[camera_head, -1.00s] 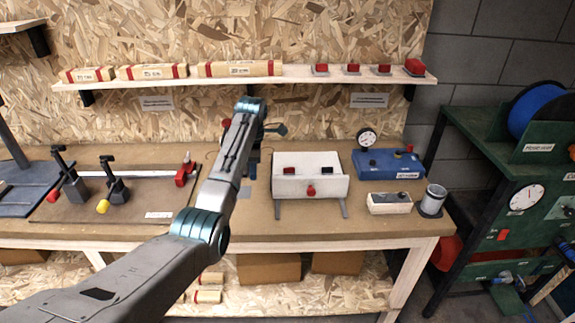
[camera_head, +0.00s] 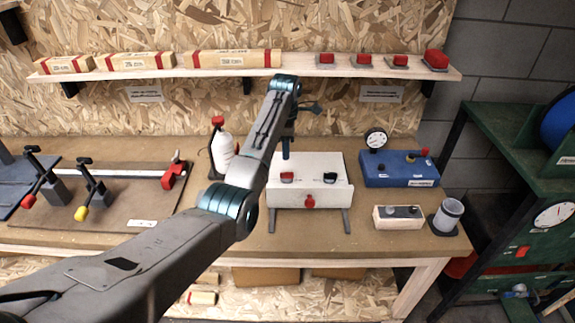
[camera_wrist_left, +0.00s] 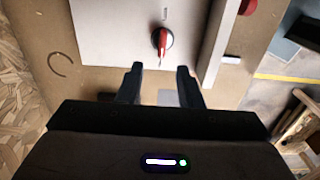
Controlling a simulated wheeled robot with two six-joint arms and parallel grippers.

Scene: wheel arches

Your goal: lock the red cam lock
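A white box (camera_head: 306,195) stands on the workbench. On its top are a red cam lock (camera_head: 287,177) at the left and a black one (camera_head: 329,178) at the right. A red knob (camera_head: 310,202) is on its front. My left gripper (camera_head: 286,153) points down at the back of the box, close to the red cam lock. In the left wrist view the red lever (camera_wrist_left: 162,43) of a lock sits on a round dark base on the white top. My left fingers (camera_wrist_left: 160,88) are open and empty, with the lever ahead of them, apart from it. My right gripper is not in view.
A white bottle (camera_head: 222,152) stands left of the box. A blue gauge unit (camera_head: 398,172), a small switch box (camera_head: 398,217) and a cup (camera_head: 448,215) are on the right. Toggle clamps on a board (camera_head: 120,215) are on the left. A shelf (camera_head: 300,74) runs above.

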